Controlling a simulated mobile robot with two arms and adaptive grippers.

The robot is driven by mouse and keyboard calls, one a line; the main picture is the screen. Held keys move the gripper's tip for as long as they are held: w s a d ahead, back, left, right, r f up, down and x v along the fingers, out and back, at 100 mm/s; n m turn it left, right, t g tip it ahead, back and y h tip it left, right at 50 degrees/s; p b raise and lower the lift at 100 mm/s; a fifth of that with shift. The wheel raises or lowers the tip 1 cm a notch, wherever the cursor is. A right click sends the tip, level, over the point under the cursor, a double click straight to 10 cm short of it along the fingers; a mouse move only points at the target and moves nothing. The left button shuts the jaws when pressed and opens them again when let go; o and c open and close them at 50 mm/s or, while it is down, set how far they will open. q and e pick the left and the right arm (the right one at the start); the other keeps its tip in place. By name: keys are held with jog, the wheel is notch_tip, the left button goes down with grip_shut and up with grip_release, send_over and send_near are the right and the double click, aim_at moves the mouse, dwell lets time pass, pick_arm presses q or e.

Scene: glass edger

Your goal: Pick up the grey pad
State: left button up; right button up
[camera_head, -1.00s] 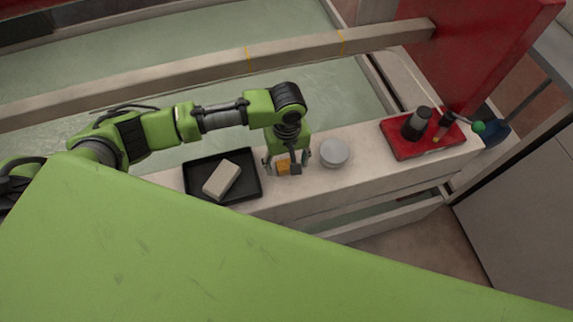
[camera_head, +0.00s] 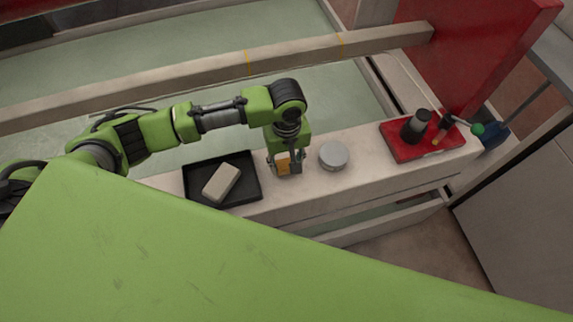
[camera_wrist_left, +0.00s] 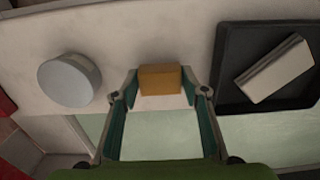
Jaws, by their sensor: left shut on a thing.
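My left gripper (camera_head: 285,170) points down over the pale ledge, between the black tray and the round tin. It is shut on a small orange-brown block (camera_wrist_left: 160,78), which sits between the fingertips in the left wrist view. In the head view the block (camera_head: 283,163) shows an orange face with dark grey beside it; I cannot tell that grey from the finger. A light grey, pad-like block (camera_head: 221,182) lies tilted in the black tray (camera_head: 249,195), apart from the gripper; it also shows in the left wrist view (camera_wrist_left: 274,68). My right gripper is out of view.
A round grey tin (camera_head: 333,155) stands just right of the gripper. A red tray (camera_head: 402,150) with a dark cylinder and a tool lies farther right on the ledge (camera_head: 360,168). A long beam (camera_head: 200,72) runs behind. The ledge between tin and red tray is clear.

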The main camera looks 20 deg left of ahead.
pick_arm(q)
jog(key=s+d+r, duration=0.8)
jog(key=d+r, duration=0.3)
jog(key=shift+d+p, duration=0.25)
jog(key=shift+p, duration=0.15)
jog(key=a+r+m, duration=0.3)
jog(key=a+r, duration=0.3)
jog(key=a, duration=0.3)
jog(key=a+r+m, duration=0.4)
jog(key=a+r, duration=0.2)
jog(key=a, duration=0.2)
jog(key=s+d+f+n+p, duration=0.3)
jog(key=s+d+f+n, duration=0.2)
jog(key=d+f+n, duration=0.5)
jog(key=w+a+f+m, duration=0.1)
jog(key=w+f, duration=0.2)
jog(key=w, duration=0.1)
jog(key=w+a+f+m, duration=0.1)
jog(key=w+a+f, duration=0.1)
jog(key=w+f, duration=0.2)
jog(key=w+a+f+m, duration=0.1)
jog(key=w+f, duration=0.2)
jog(key=w, duration=0.1)
jog(key=shift+a+f+b, duration=0.15)
jog(key=shift+f+b, duration=0.2)
jog(key=shift+w+a+f, duration=0.1)
jog(key=shift+w+f, duration=0.3)
jog(key=shift+f, duration=1.6)
